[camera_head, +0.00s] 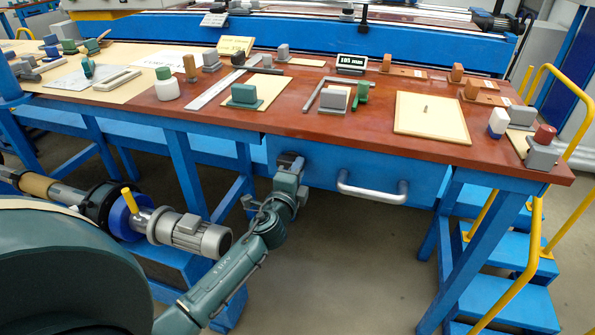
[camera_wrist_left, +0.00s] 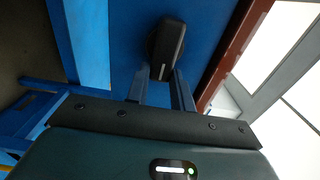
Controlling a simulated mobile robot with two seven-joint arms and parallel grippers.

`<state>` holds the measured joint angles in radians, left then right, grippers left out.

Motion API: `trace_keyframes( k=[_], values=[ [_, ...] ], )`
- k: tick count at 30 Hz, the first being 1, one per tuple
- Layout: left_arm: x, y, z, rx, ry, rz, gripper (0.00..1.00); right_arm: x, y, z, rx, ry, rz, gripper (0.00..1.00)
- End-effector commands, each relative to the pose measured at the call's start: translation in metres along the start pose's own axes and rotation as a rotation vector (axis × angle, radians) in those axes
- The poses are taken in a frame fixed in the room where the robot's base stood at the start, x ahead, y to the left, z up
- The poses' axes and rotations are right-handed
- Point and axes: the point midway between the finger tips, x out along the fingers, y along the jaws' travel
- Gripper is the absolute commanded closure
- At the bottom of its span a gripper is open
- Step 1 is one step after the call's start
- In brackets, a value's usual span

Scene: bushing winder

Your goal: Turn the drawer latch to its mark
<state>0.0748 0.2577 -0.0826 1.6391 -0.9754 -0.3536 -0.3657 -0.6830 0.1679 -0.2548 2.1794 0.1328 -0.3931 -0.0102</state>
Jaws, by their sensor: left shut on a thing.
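The drawer (camera_head: 330,163) is blue, with its front under the red-brown table top; it looks closed. The latch (camera_wrist_left: 167,45) is a dark knob with a short white line, on the blue drawer front in the left wrist view. My left gripper (camera_wrist_left: 162,82) has its two fingers on either side of the latch's near end and is shut on it. In the head view my left gripper (camera_head: 288,168) is at the left part of the drawer front and largely hides the latch. I cannot make out the mark. My right gripper is not in view.
A silver bar handle (camera_head: 372,192) sticks out of the drawer front to the right of my left gripper. The table edge (camera_head: 390,157) overhangs above. A blue table leg (camera_head: 470,255) and steps with yellow rails (camera_head: 530,255) stand at the right.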

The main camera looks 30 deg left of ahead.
Motion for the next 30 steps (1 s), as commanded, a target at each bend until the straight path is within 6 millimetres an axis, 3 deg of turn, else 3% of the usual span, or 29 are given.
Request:
trace_keyframes(
  k=[9,18,23,30],
  values=[
    [0.0,0.0,0.0,0.002,0.0,0.0,0.55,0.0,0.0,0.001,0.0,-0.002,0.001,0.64],
    [-0.004,0.001,0.0,0.001,0.0,0.001,0.55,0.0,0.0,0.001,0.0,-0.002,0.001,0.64],
    [-0.027,0.001,0.0,0.001,0.001,0.002,0.55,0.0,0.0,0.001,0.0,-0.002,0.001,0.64],
    [-0.082,0.003,0.0,0.0,0.0,0.004,0.55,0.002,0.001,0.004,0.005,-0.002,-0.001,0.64]
  ],
)
